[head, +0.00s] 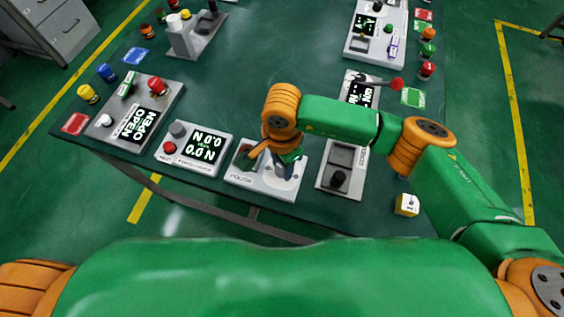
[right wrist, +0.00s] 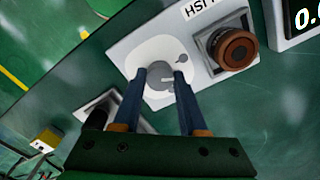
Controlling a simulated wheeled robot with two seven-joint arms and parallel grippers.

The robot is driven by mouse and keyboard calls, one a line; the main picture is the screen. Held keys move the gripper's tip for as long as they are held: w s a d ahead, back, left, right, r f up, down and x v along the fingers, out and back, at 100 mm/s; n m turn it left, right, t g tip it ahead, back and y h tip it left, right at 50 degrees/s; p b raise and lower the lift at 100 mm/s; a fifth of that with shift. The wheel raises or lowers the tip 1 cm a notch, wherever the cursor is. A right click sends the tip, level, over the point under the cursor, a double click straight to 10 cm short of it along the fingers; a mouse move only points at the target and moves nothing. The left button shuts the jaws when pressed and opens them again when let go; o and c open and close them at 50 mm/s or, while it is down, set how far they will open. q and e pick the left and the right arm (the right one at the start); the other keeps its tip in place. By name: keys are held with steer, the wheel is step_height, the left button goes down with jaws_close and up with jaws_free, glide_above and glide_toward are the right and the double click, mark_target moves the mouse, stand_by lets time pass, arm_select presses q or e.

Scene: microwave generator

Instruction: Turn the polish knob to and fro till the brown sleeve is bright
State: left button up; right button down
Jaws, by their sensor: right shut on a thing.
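The polish station (head: 240,180) is a pale grey box at the near edge of the green table, labelled POLISH. My right gripper (head: 288,168) reaches down onto its right part. In the right wrist view, the two dark fingers of the gripper (right wrist: 161,84) stand on either side of the round grey polish knob (right wrist: 158,98), which sits on a white disc, and are shut on it. The brown sleeve (right wrist: 238,48) stands in a dark holder beside the disc; it looks dull reddish brown. In the head view my gripper and wrist partly hide the station. My left gripper is out of view.
A box with a numeric display (head: 205,146) stands just left of the station. The table's middle, behind the station, is clear.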

steer(key=m+b, duration=0.2)
steer(key=shift+f+m+b, duration=0.25)
steer(key=shift+m+b, duration=0.05)
steer(key=shift+b, duration=0.05)
steer(key=m+b, duration=0.4)
steer(key=shift+m, duration=0.3)
steer(key=m+b, duration=0.3)
steer(key=shift+r+m+b, duration=0.25)
steer(key=shift+m+b, duration=0.7)
steer(key=shift+m, duration=0.35)
steer(key=shift+c, duration=2.2)
jaws_free()
